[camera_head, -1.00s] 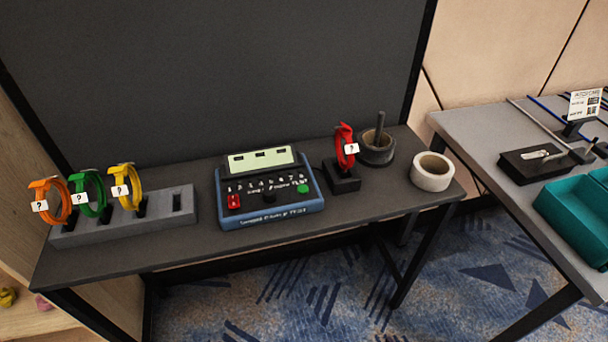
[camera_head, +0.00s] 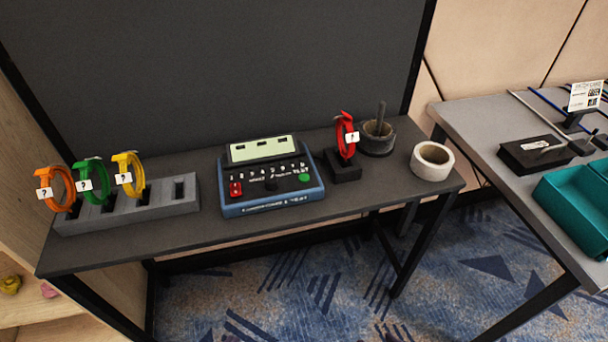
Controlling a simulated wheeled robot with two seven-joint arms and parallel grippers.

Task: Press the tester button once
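The tester (camera_head: 270,199) is a blue and black box in the middle of the dark table. It has a pale screen (camera_head: 262,148) at its back, a row of small marks, a red button or switch (camera_head: 236,189) at its left, a dark knob (camera_head: 271,184) in the middle and a green round button (camera_head: 304,178) at its right. The screen shows a few small dark marks, too small to read. Neither of my grippers shows in the head view.
A grey rack (camera_head: 130,211) at the left holds orange (camera_head: 46,192), green (camera_head: 78,171) and yellow (camera_head: 140,187) bands with "?" tags. A red band (camera_head: 342,130) stands on a black block (camera_head: 343,168). A mortar (camera_head: 377,145) and tape roll (camera_head: 432,160) stand further right.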

